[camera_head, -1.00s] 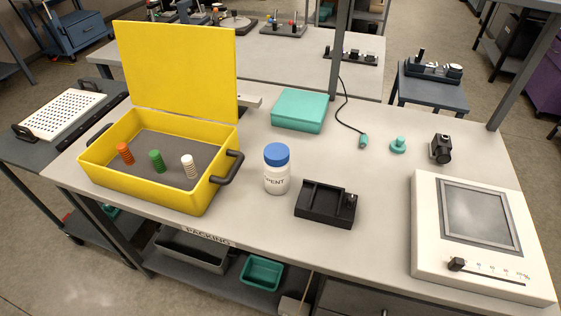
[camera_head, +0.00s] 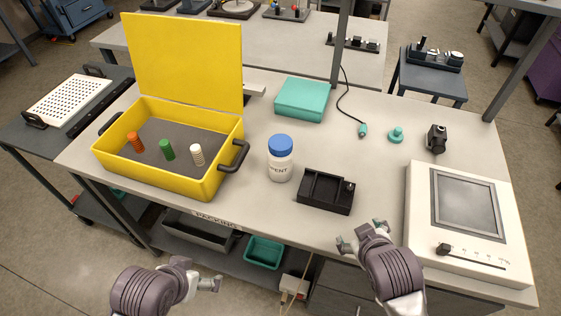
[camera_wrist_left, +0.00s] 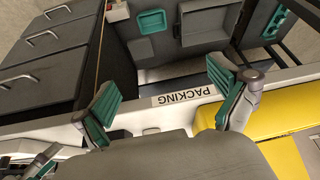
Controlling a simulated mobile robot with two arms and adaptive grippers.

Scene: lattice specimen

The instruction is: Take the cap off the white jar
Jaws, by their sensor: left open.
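The white jar (camera_head: 279,172) stands upright on the table, right of the yellow case, with its blue cap (camera_head: 281,145) on top. Its label reads "PENT" where visible. My left gripper (camera_head: 198,275) is in front of the table's front edge, below and left of the jar. In the left wrist view (camera_wrist_left: 165,90) its teal-padded fingers are spread with nothing between them, and the jar is not seen. My right gripper (camera_head: 362,234) is at the front edge, right of the jar and in front of the black tray; its fingers are apart and empty.
The open yellow case (camera_head: 205,187) holds orange, green and white ribbed pieces. A black tray (camera_head: 326,205) sits close right of the jar. A teal box (camera_head: 302,112) lies behind, and a white screen device (camera_head: 470,270) stands at right. Table between jar and front edge is clear.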

